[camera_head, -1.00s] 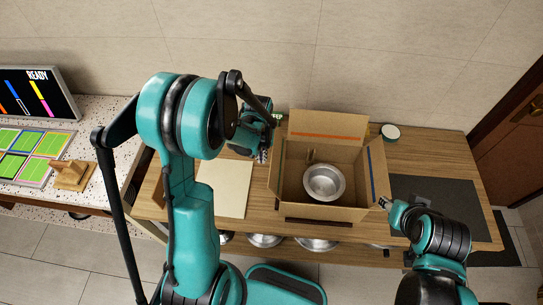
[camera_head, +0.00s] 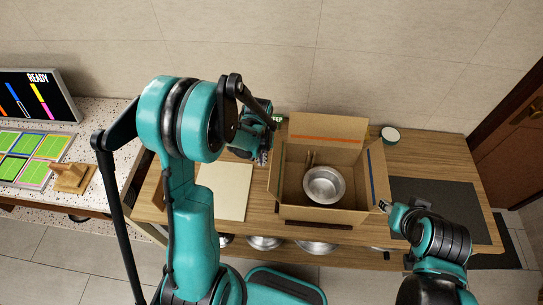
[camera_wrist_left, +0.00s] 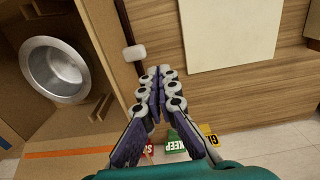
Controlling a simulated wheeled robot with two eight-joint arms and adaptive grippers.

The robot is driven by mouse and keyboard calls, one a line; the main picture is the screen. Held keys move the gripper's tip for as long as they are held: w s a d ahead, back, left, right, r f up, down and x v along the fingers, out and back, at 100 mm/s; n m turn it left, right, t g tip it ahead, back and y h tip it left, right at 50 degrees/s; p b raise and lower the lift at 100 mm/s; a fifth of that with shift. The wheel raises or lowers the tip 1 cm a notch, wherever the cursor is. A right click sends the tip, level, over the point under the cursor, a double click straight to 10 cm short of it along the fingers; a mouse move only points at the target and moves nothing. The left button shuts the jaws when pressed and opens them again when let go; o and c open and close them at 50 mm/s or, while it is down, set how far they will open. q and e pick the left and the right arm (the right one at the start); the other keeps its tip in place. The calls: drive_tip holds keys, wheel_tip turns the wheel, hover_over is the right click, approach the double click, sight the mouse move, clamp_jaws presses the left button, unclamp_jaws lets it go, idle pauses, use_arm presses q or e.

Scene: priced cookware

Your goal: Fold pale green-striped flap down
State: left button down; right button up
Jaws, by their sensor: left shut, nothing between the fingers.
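An open cardboard box (camera_head: 322,214) stands on the wooden table with a steel pot (camera_head: 324,185) inside. Its left flap (camera_head: 275,167) stands roughly upright and narrow to my view; I cannot clearly make out a pale green stripe. The back flap (camera_head: 327,128) has an orange stripe and stands up. The right flap (camera_head: 377,172) has a blue stripe and is raised. My left gripper (camera_head: 264,156) is shut and empty, just left of the box near its back left corner. Its closed fingers (camera_wrist_left: 160,75) show beside the box wall in the left wrist view. My right gripper (camera_head: 385,206) is near the box's front right corner.
A pale board (camera_head: 224,190) lies left of the box and a dark mat (camera_head: 435,207) lies right of it. A small round container (camera_head: 390,135) stands behind. Coloured price tags (camera_wrist_left: 178,146) lie near my left fingers in the wrist view.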

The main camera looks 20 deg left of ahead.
sight(274, 159)
use_arm(q)
drive_tip(key=shift+w+d+r+p, duration=0.15)
drive_tip(key=shift+d+r, duration=0.1)
drive_tip(key=shift+d, duration=0.4)
drive_tip(key=shift+w+d+r+p, duration=0.1)
drive_tip(key=shift+w+d+r, duration=0.15)
drive_tip(key=shift+d, duration=0.35)
drive_tip(key=shift+w+d+r+p, duration=0.1)
drive_tip(key=shift+d+r, duration=0.2)
drive_tip(key=shift+d, duration=0.45)
drive_tip(key=shift+d+r, duration=0.1)
drive_tip(key=shift+w+d+r, duration=0.2)
drive_tip(key=shift+d, duration=0.4)
drive_tip(key=shift+w+d+r, duration=0.15)
drive_tip(key=shift+d, duration=0.5)
drive_tip(key=shift+w+d, duration=0.1)
